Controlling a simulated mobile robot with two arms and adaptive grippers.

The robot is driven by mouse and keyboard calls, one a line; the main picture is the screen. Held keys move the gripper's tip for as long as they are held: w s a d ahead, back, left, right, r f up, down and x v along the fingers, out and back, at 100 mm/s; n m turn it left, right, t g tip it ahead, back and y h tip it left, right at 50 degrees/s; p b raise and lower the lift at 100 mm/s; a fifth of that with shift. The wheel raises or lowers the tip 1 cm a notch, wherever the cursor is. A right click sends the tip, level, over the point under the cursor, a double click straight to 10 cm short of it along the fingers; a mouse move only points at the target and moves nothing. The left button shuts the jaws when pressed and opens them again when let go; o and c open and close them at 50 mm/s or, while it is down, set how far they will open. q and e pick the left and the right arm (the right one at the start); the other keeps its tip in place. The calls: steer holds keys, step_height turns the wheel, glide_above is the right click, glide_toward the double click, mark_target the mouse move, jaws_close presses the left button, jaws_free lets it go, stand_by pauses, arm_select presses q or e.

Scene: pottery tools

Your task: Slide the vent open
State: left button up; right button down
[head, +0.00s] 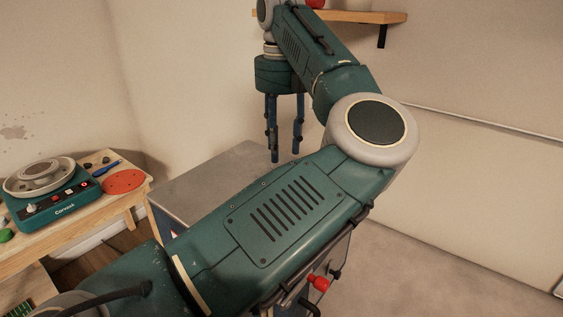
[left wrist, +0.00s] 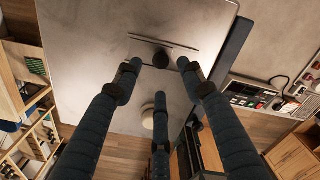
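My left gripper (head: 286,155) points down above the grey metal top (head: 215,178) of a box-like unit in the head view. In the left wrist view, its three dark fingers (left wrist: 159,78) are spread apart, with nothing held between them. Beyond the two upper fingertips, a slim vent strip (left wrist: 165,40) lies on the grey top, with a small dark round knob (left wrist: 161,58) by it. The fingertips seem to be above the knob; I cannot tell any contact. In the head view, the vent is hidden. My right gripper is not in view.
A pottery wheel (head: 50,195) and a red disc (head: 124,181) sit on a wooden table at left. A red knob (head: 320,283) is on the unit's side. A wall shelf (head: 365,17) is behind my arm. A pale round part (left wrist: 147,108) shows behind the lower finger.

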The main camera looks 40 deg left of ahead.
arm_select(q)
steer(key=f, duration=0.2)
steer(key=f+p, duration=0.1)
steer(key=f, duration=0.1)
steer(key=shift+w+d, duration=0.15)
steer(key=shift+w, duration=0.1)
steer(key=shift+s+f, duration=0.2)
steer(key=shift+f, duration=0.4)
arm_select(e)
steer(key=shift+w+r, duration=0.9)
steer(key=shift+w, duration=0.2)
arm_select(q)
steer(key=shift+w, duration=0.1)
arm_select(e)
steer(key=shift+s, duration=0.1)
